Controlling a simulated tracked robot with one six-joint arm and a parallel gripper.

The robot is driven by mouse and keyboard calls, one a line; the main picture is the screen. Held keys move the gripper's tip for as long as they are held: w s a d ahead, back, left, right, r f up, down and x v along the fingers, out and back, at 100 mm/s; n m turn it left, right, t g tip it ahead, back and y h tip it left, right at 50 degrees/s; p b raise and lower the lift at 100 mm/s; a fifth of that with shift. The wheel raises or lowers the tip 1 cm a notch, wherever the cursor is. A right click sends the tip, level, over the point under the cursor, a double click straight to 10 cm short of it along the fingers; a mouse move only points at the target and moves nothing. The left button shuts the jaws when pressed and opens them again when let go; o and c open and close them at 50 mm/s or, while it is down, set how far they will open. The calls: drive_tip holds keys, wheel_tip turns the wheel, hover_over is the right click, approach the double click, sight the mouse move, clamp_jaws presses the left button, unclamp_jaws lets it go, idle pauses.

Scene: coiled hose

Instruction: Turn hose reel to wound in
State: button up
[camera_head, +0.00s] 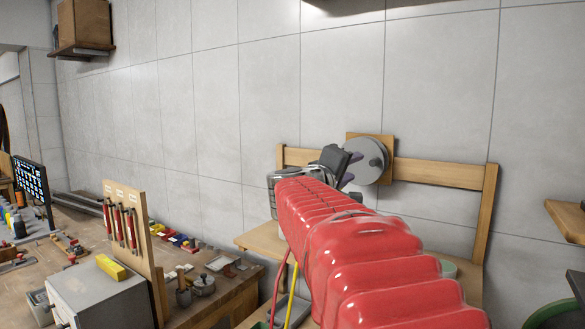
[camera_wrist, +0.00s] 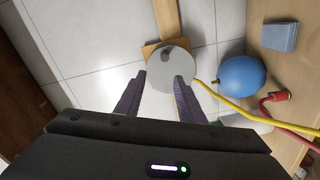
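The hose reel is a light grey disc (camera_head: 366,160) on a wooden backing board fixed to a wooden wall rail. In the wrist view the disc (camera_wrist: 173,76) shows a small darker knob near its upper left. My gripper (camera_wrist: 160,80) is open, with its two dark fingers apart and the disc showing between and beyond their tips. In the head view my gripper (camera_head: 350,170) is just left of the disc's lower left. I cannot tell whether a finger touches it. No coiled hose is visible on the disc.
A cluttered workbench (camera_head: 215,305) stands at left. The tiled wall around the reel is bare.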

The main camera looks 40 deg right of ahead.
drive_tip(key=shift+c, duration=0.5)
drive_tip(key=shift+a+f, duration=0.1)
drive_tip(key=shift+f, duration=0.05)
drive_tip(key=shift+c, duration=0.8)
drive_tip(key=s+a+f+y, duration=0.1)
drive_tip(key=a+f+y, duration=0.2)
drive_tip(key=a+f, duration=0.3)
drive_tip(key=s+a+f+y, duration=0.2)
drive_tip(key=a+f, duration=0.5)
drive_tip(key=s+a+f+y, duration=0.2)
drive_tip(key=a+f+y, duration=0.1)
drive_tip(key=a+f, duration=0.3)
drive_tip(key=shift+a+f+t+y, duration=0.15)
drive_tip(key=shift+a+t+y, duration=0.15)
drive_tip(key=shift+a, duration=0.35)
clamp_jaws()
drive_tip(key=s+a+f+y, duration=0.3)
drive_tip(key=a+f, duration=0.1)
drive_tip(key=a, duration=0.3)
drive_tip(key=s+a+f+y, duration=0.2)
drive_tip(key=a+f, duration=0.3)
drive_tip(key=a, duration=0.3)
drive_tip(key=s+a+f+n+y, duration=0.1)
drive_tip(key=s+a+f+y, duration=0.2)
drive_tip(key=a, duration=0.4)
wheel_tip(320, 180, down, 2)
drive_tip(key=shift+s+a+f+y, duration=0.1)
drive_tip(key=shift+s+a+y, duration=0.2)
drive_tip(key=shift+s, duration=0.2)
